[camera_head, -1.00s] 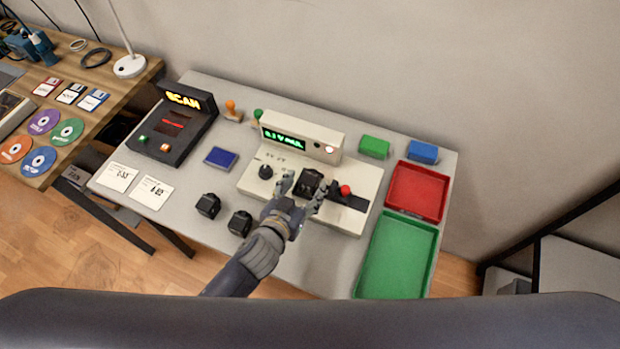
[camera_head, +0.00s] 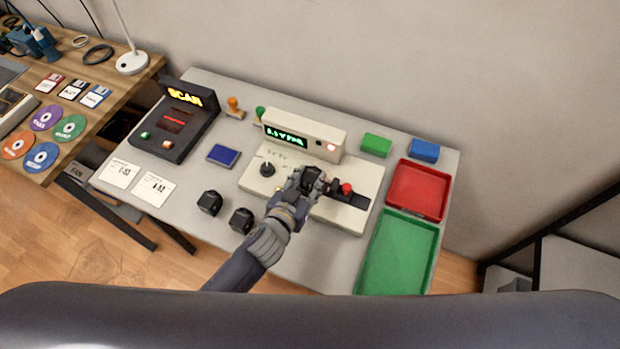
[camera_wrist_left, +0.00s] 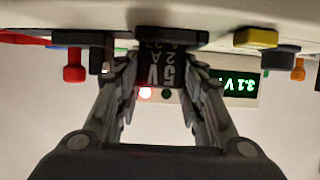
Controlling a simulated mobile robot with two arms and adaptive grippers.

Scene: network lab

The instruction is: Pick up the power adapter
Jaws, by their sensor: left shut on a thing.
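A black power adapter (camera_head: 313,176) is on the beige test unit (camera_head: 342,214), near its middle. In the left wrist view the adapter (camera_wrist_left: 168,62) shows white print reading "5V" and "2A". My left gripper (camera_head: 313,184) is shut on the adapter, with one finger on each side of it. The adapter still appears to be at the unit's black socket strip. Two more black adapters lie on the table, one at the left (camera_head: 209,202) and one nearer the gripper (camera_head: 241,220). My right gripper is not in view.
A red tray (camera_head: 418,190) and a green tray (camera_head: 399,255) lie to the right. The unit has a red lever (camera_head: 346,188) beside the gripper and a lit green display (camera_head: 286,136).

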